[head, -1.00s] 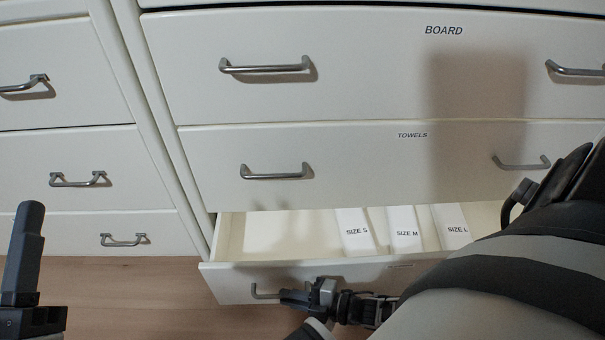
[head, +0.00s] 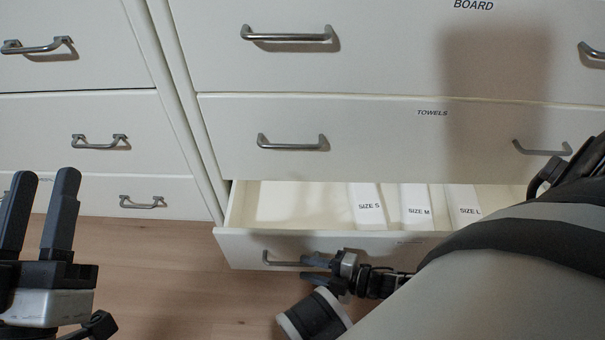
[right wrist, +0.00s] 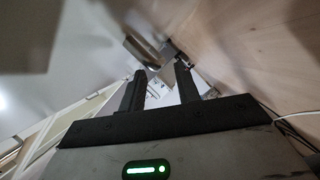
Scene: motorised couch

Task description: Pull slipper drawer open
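The slipper drawer (head: 330,248) is the bottom white drawer in the head view. It stands partly open, showing dividers marked SIZE S, SIZE M and SIZE L. Its metal left handle (head: 280,263) is on the front, partly covered by my right gripper (head: 317,262). In the right wrist view, the fingers of my right gripper (right wrist: 160,72) stand apart, with a metal piece just beyond their tips. I see nothing clamped between them. My left gripper (head: 42,178) is open and empty at the lower left, away from the drawer.
The closed TOWELS drawer (head: 370,140) is above, and the BOARD drawer (head: 390,60) is above that. Closed drawers with metal handles (head: 98,142) stand to the left. The wooden floor (head: 170,270) in front is clear. My right arm covers the lower right.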

